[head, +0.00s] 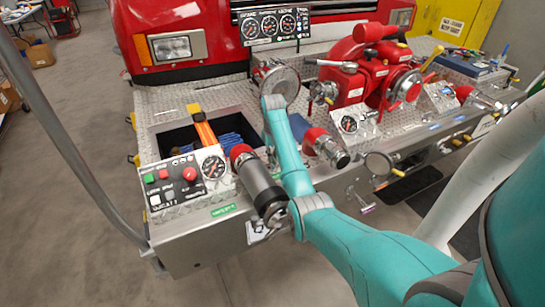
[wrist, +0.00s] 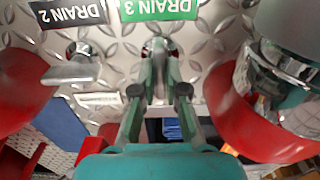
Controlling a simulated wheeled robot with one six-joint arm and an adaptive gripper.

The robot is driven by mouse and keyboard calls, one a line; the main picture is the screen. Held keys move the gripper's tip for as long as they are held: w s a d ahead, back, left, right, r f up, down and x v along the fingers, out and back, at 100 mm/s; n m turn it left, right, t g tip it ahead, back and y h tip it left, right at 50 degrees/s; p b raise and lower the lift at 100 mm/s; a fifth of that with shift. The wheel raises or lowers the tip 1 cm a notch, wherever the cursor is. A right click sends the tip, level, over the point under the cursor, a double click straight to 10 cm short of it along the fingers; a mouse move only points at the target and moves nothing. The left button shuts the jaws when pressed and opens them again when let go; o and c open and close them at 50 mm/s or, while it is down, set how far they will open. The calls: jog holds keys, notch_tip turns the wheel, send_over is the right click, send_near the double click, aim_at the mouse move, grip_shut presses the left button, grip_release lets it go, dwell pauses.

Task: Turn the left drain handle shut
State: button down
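In the wrist view, my gripper (wrist: 159,62) reaches up to the diamond-plate panel just below the green DRAIN 3 label (wrist: 160,9). Its fingers are close together around a slim metal drain handle (wrist: 158,48), which they mostly cover. A second metal handle (wrist: 70,72), with a wide flat grip, sits to the left under the black DRAIN 2 label (wrist: 68,13), apart from my fingers. In the head view, my arm hides the gripper's tips and the held handle. Another small handle (head: 361,201) shows on the front panel to the right.
A large metal fitting (wrist: 280,75) and a red ring (wrist: 245,120) stand close on the right in the wrist view. A red part (wrist: 25,90) is at the left. The head view shows the bumper's control panel (head: 184,183) and a capped outlet (head: 328,147). The floor in front is open.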

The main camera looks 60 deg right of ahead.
dwell(0.4)
jog(key=m, duration=0.4)
jog(key=shift+m, duration=0.3)
jog(key=m, duration=0.4)
jog(key=shift+m, duration=0.3)
jog(key=m, duration=0.4)
jog(key=shift+m, duration=2.3)
jog(key=c, duration=1.2)
grip_release()
